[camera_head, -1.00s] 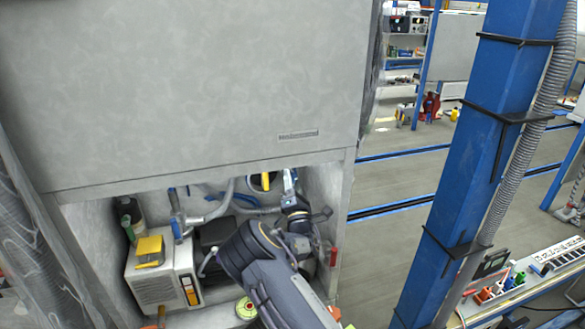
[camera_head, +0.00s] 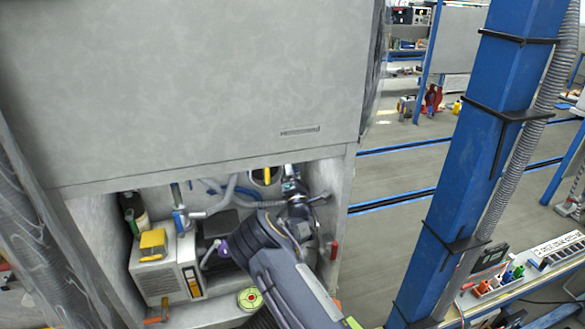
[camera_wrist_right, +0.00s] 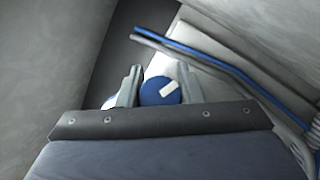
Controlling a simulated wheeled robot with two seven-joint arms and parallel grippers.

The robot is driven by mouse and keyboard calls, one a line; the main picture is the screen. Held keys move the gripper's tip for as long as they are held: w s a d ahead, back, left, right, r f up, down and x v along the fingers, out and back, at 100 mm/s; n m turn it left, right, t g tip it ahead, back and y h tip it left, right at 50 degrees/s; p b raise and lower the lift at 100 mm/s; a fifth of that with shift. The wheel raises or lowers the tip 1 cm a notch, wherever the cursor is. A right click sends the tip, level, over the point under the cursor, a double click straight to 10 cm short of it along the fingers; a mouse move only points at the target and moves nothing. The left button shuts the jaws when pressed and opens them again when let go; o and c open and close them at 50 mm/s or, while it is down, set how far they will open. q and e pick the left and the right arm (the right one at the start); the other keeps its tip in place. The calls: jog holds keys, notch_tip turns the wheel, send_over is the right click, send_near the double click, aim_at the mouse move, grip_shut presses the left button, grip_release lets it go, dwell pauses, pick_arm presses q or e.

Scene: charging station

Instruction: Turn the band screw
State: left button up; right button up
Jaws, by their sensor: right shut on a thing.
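A round blue knob with a white bar across its face, which looks like the band screw (camera_wrist_right: 152,93), shows in the right wrist view. The two grey fingers of my right gripper (camera_wrist_right: 160,72) stand on either side of it and are shut on it. The white bar is tilted. In the head view my right gripper (camera_head: 291,182) reaches into the upper right of the cabinet opening, and the screw is hidden there by the gripper and wrist. My left gripper is not in view.
The cabinet's grey front panel (camera_head: 190,90) hangs above the opening. A white box (camera_head: 150,282) with a yellow item (camera_head: 152,243) on top stands inside at left. Hoses and a blue-handled fitting (camera_head: 181,217) are left of my arm. The cabinet's right wall is close beside my wrist.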

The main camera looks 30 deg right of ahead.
jog(key=shift+d+f+m+g+h+b, duration=0.15)
jog(key=shift+m+g+h+b, duration=0.1)
jog(key=shift+m+g+b, duration=0.45)
jog(key=shift+a+f+m+g+h+b, duration=0.1)
jog(key=shift+m+g+h+b, duration=0.15)
jog(key=shift+m+g+b, duration=0.45)
jog(key=shift+d+m+g+b, duration=0.1)
jog(key=shift+m+g+b, duration=0.3)
jog(key=shift+m+b, duration=0.45)
jog(key=shift+f+m+g, duration=0.15)
jog(key=shift+m+g, duration=0.45)
jog(key=shift+m, duration=0.35)
jog(key=shift+f+m+g+y, duration=0.1)
jog(key=shift+m+g+y, duration=0.7)
jog(key=shift+m+g, duration=0.4)
jog(key=shift+f+m+g+y, duration=0.2)
jog(key=shift+m+g+y, duration=0.35)
jog(key=shift+m, duration=0.1)
jog(key=shift+f+m+g+y, duration=0.15)
jog(key=shift+m+g+y, duration=0.4)
jog(key=shift+m, duration=0.1)
jog(key=o, duration=1)
jog(key=shift+c, duration=0.2)
